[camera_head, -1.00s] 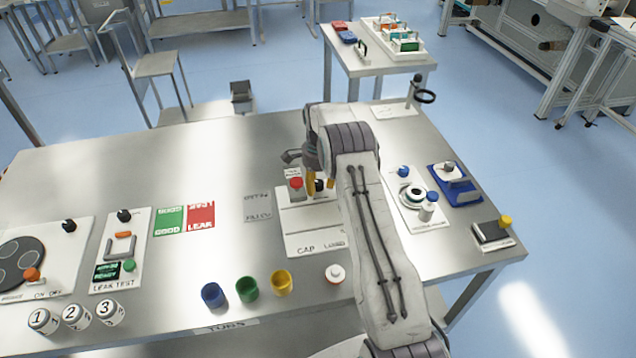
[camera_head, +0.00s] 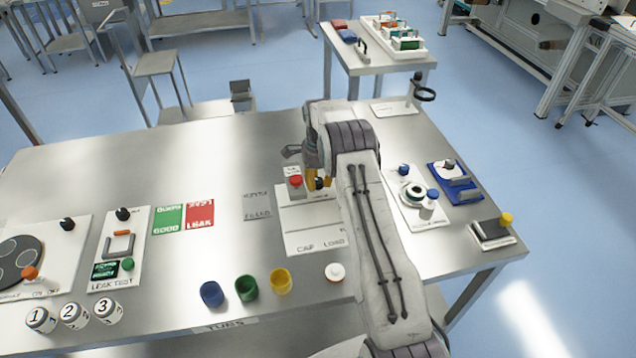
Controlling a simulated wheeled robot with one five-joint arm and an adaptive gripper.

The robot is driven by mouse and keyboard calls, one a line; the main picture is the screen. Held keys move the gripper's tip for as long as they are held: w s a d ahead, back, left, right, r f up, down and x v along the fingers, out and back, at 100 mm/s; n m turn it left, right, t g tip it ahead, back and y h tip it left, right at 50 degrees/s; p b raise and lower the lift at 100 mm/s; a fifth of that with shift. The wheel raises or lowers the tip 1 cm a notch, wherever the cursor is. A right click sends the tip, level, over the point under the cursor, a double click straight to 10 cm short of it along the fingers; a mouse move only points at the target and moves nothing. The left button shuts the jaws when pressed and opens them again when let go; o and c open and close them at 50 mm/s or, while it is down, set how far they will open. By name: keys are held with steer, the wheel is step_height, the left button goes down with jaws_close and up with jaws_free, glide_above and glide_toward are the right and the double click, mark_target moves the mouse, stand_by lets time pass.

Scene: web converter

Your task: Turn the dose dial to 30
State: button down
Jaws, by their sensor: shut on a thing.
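My gripper (camera_head: 319,179) is over the white panel (camera_head: 300,220) at the middle right of the table, with its yellow fingertips pointing down. It is shut on a small dark knob (camera_head: 320,185), which appears to be the dose dial. The fingertips stand on either side of the knob, and my arm covers part of the panel. The dial's scale and the number it points to are too small and hidden to read.
A red button (camera_head: 296,181) is close to the left of my gripper. Blue (camera_head: 212,294), green (camera_head: 247,288) and yellow (camera_head: 281,282) cups and a white-and-orange round piece (camera_head: 335,272) stand near the front. A panel with a ring (camera_head: 411,194) is to the right.

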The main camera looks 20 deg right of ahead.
mark_target(317, 180)
steer(key=m, duration=0.3)
steer(key=shift+f+b, duration=0.15)
steer(key=shift+b, duration=0.25)
steer(key=c, duration=1.2)
jaws_free()
steer(key=shift+a, duration=0.1)
step_height(317, 180, up, 12)
steer(key=shift+r, duration=0.1)
